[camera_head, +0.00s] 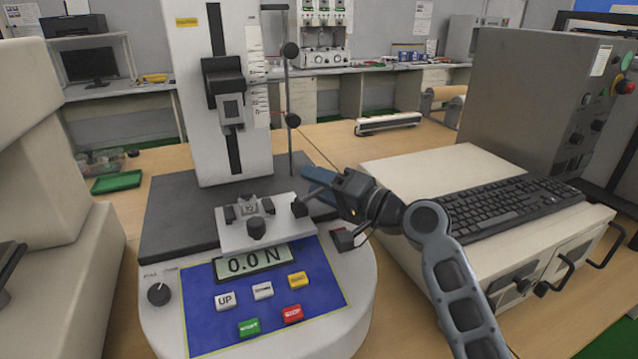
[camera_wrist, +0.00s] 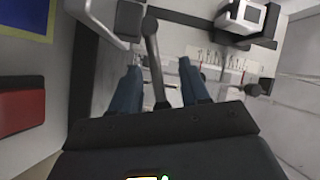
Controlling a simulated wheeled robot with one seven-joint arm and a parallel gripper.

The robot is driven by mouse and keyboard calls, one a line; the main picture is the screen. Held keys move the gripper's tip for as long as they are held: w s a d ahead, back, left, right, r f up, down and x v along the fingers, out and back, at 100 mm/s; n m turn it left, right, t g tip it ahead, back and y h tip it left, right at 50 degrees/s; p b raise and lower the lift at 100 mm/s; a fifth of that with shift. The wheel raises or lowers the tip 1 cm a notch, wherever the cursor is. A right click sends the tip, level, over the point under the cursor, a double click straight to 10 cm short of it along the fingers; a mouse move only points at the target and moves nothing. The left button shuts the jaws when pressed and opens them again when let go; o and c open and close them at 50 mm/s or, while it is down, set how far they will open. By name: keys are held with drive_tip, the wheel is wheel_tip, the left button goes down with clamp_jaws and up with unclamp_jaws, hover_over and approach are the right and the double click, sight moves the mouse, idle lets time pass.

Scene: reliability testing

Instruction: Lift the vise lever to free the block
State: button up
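The vise (camera_head: 247,210) sits on a light plate on the tester, below its upright column. Small metal parts lie between its dark jaws; I cannot tell the block apart from them. My gripper (camera_head: 306,184) is at the right side of the vise, with its blue fingers pointing left. In the wrist view, the grey vise lever (camera_wrist: 152,58) runs between the two spread fingers of my gripper (camera_wrist: 157,78). Gaps show on both sides of the lever, so the gripper is open around it. The lever's lower end is partly hidden by the gripper body.
The tester's column (camera_head: 218,130) with its black carriage rises behind the vise, with a thin rod beside it. The blue button panel (camera_head: 265,312) is in front. A red-topped box (camera_head: 343,239) stands close below my arm. A keyboard (camera_head: 505,205) lies on the cabinet at right.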

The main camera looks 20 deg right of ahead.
clamp_jaws()
idle(0.3)
